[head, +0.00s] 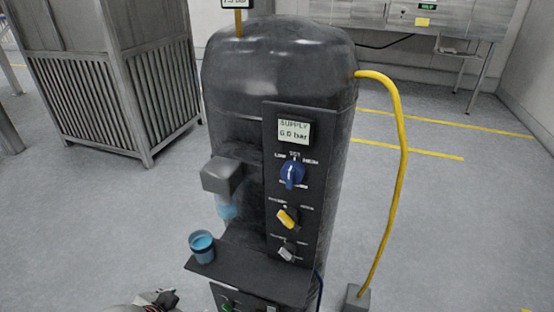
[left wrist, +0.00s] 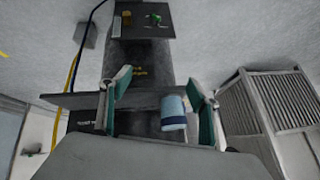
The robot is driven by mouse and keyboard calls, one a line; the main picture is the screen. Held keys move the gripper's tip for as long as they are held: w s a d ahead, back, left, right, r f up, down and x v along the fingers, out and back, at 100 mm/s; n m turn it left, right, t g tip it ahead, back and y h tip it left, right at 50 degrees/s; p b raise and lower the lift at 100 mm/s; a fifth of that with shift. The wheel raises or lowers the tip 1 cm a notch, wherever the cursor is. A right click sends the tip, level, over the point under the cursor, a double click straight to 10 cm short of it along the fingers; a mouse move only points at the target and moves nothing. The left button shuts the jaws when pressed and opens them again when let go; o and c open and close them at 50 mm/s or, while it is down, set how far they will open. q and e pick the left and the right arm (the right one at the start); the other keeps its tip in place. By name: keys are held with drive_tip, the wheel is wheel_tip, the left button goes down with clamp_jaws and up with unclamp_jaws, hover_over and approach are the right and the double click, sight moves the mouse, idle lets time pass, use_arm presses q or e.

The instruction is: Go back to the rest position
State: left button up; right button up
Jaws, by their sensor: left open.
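The piston filler (head: 280,70) is a tall dark machine in the middle of the head view. Its panel has a supply display (head: 294,130) reading 0.0 bar, a blue knob (head: 292,174), a yellow knob (head: 288,218) and a small grey switch (head: 286,251). A blue cup (head: 202,247) stands at the left end of the dark shelf (head: 255,272). My left gripper (head: 160,298) shows only partly at the bottom edge, below the shelf. In the left wrist view its fingers (left wrist: 160,82) are apart, with the cup (left wrist: 173,112) beyond them. My right gripper is not in view.
A yellow hose (head: 403,130) loops down the machine's right side to a grey floor block (head: 357,298). A slatted grey crate (head: 95,85) stands behind left, and a grey bench (head: 385,14) is at the back. The floor to the right is mostly clear.

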use_arm(q)
drive_tip(key=s+a+r+m+y, duration=0.15)
drive_tip(key=s+a+y, duration=0.5)
drive_tip(key=a, duration=0.75)
drive_tip(key=d+f+n+t+h, duration=0.3)
drive_tip(key=d+f+h, duration=0.4)
drive_tip(key=d+f, duration=0.7)
wheel_tip(320, 180, down, 2)
drive_tip(key=shift+s+f+h, duration=0.1)
drive_tip(key=shift+s+h, duration=0.25)
